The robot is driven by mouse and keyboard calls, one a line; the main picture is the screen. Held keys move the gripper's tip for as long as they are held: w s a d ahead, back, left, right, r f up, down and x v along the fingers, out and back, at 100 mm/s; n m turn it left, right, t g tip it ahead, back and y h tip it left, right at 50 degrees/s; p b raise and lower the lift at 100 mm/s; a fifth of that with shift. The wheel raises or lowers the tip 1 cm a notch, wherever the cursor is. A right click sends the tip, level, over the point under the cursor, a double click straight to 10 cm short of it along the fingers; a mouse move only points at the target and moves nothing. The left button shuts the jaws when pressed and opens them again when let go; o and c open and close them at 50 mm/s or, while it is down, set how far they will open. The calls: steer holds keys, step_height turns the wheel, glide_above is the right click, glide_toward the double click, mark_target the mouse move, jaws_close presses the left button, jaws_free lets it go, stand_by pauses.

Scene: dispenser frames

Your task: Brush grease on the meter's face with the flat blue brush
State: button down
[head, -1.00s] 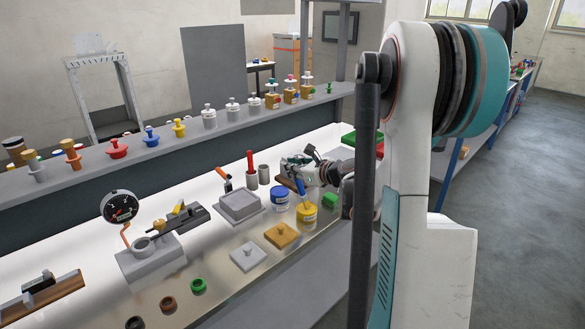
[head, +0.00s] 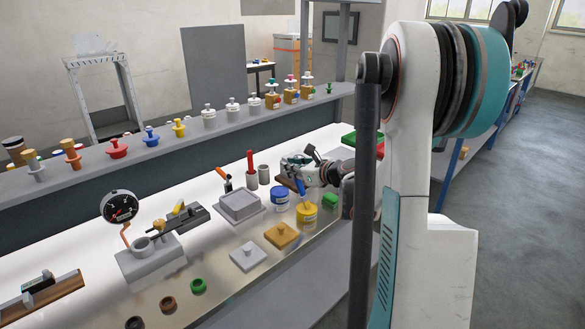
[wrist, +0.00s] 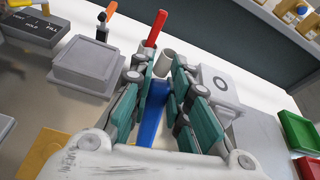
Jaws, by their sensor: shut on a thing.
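The meter (head: 120,207) is a round gauge with a black face and pale rim. It stands upright on a bent copper tube above a grey block, at the left of the bench in the head view. My gripper (head: 298,178) is far to its right, above the yellow pot (head: 307,214). The gripper is shut on the flat blue brush (head: 304,199), whose blue handle points down at the pot. In the wrist view the blue handle (wrist: 153,118) shows between the teal fingers (wrist: 160,88). The brush's bristle end is hidden.
A shelf runs behind.

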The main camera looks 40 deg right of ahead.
steer(key=shift+r+p, duration=2.3)
steer(key=shift+r, duration=1.2)
steer(key=s+a+f+n+y, duration=0.1)
steer(key=a+f, duration=0.1)
steer(key=a, duration=1.5)
steer(key=s+a+f+n+y, duration=0.1)
steer(key=a+n+y, duration=0.1)
steer(key=a, duration=1.5)
steer(key=shift+f+g, duration=0.3)
steer(key=shift+f, duration=0.1)
